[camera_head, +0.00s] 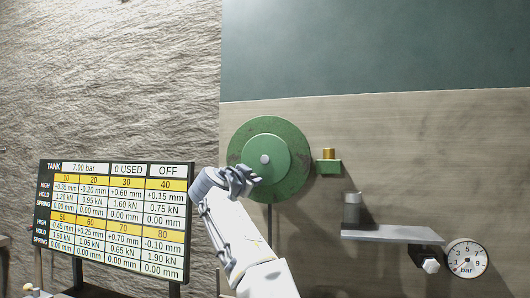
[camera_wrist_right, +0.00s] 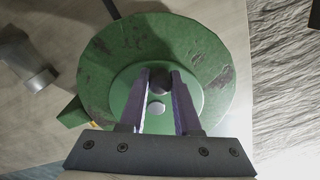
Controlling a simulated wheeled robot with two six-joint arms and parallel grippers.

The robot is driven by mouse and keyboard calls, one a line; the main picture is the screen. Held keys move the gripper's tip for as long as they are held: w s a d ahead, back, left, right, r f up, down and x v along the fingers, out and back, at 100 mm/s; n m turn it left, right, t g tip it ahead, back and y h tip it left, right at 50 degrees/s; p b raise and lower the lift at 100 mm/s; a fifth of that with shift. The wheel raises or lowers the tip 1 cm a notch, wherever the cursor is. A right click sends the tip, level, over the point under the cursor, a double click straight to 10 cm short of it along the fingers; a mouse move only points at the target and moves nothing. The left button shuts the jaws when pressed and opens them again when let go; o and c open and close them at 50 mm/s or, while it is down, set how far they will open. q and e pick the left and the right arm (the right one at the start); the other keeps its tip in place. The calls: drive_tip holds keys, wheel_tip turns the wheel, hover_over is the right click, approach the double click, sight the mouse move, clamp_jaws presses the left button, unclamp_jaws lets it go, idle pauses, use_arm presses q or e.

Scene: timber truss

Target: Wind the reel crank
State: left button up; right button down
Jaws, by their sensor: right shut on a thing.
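The green reel (camera_head: 289,140), a round disc with a smaller raised disc on its face, is mounted on the wooden wall panel. Its grey centre hub (camera_head: 265,159) shows. My right gripper (camera_head: 254,178) is at the reel's lower left, in front of its face. In the right wrist view, its fingers (camera_wrist_right: 160,80) are on either side of a dark round crank knob (camera_wrist_right: 159,86), and it is shut on that knob. The pale hub (camera_wrist_right: 156,108) shows between the fingers; the green reel (camera_wrist_right: 213,62) fills the background. My left gripper is not in view.
A green bracket with a brass piece (camera_head: 328,164) sits right of the reel. A grey shelf (camera_head: 390,234) carries a metal cylinder (camera_head: 352,208). A bar gauge (camera_head: 466,259) is at lower right. A tank display board (camera_head: 112,215) stands left of my right arm.

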drive_tip(key=shift+a+r+m, duration=0.15)
drive_tip(key=shift+r+m, duration=0.2)
drive_tip(key=shift+m, duration=0.05)
drive_tip(key=shift+f+m, duration=0.1)
drive_tip(key=shift+m, duration=0.2)
drive_tip(key=shift+a+p, duration=0.1)
drive_tip(key=shift+p, duration=0.2)
drive_tip(key=shift+w+a+r+m+p, duration=0.15)
drive_tip(key=shift+r+m+p, duration=0.25)
drive_tip(key=shift+m+p, duration=0.25)
drive_tip(key=m+p, duration=0.1)
drive_tip(key=a+r+m+p, duration=0.1)
drive_tip(key=m, duration=0.1)
drive_tip(key=shift+w+m+p, duration=0.15)
drive_tip(key=shift+m+p, duration=0.1)
drive_tip(key=shift+p, duration=0.05)
